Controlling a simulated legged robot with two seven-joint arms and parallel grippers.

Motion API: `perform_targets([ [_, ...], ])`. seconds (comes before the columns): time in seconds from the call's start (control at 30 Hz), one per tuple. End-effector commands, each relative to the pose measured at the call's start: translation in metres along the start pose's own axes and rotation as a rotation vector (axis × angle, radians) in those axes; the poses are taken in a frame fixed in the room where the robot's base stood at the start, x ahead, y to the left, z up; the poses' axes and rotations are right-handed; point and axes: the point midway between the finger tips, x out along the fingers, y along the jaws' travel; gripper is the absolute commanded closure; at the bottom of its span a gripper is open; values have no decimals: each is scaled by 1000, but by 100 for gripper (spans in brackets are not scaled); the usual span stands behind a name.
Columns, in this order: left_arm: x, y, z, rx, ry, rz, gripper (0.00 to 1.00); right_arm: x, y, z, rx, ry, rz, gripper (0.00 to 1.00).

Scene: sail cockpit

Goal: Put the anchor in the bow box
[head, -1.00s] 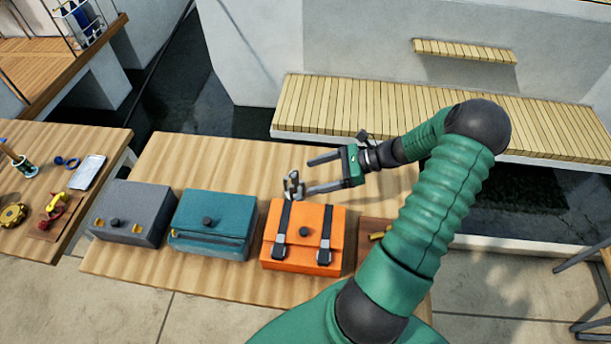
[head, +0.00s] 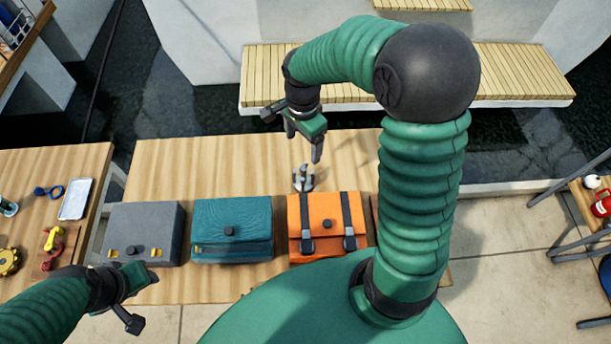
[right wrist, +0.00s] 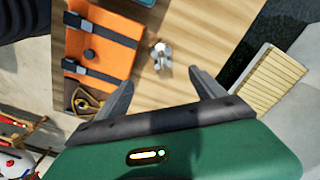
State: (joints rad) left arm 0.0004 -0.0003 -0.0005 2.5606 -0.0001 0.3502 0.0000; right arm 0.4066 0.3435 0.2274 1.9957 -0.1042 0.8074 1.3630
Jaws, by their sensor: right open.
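The anchor (head: 303,178) is a small grey metal piece on the wooden table, just behind the orange box (head: 325,215). My right gripper (head: 303,147) is open and empty above and behind the anchor, pointing down. In the right wrist view, the anchor (right wrist: 160,56) shows just beyond the gap between the two fingers (right wrist: 162,76), not between them. A teal box (head: 232,222) and a grey box (head: 147,226) stand left of the orange one, lids closed. No label shows which is the bow box. My left gripper (head: 142,290) is low at the front left; its fingers are unclear.
A left table (head: 85,165) holds a phone-like slab (head: 75,199), a blue shackle (head: 48,190) and red and yellow parts. A slatted bench (head: 520,75) lies behind, across dark water. My right arm hides the table's right part.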

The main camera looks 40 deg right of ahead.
Motion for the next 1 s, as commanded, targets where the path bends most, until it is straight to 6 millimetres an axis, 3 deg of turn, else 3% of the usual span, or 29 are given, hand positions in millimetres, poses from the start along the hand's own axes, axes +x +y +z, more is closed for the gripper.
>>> perform_targets([
  [0.1,0,0,0,1,0,0,64,35,0,0,2,-6,11,21],
  [0.3,0,0,0,1,0,0,64,82,-2,5,-1,-2,11,21],
  [0.53,-3,0,-1,1,1,0,64,107,-2,8,-1,0,8,21],
  [0.73,-7,0,-2,0,1,0,64,144,-5,6,0,-2,8,21],
  [1.0,-6,0,-2,1,1,0,64,150,-5,5,1,-1,5,21],
])
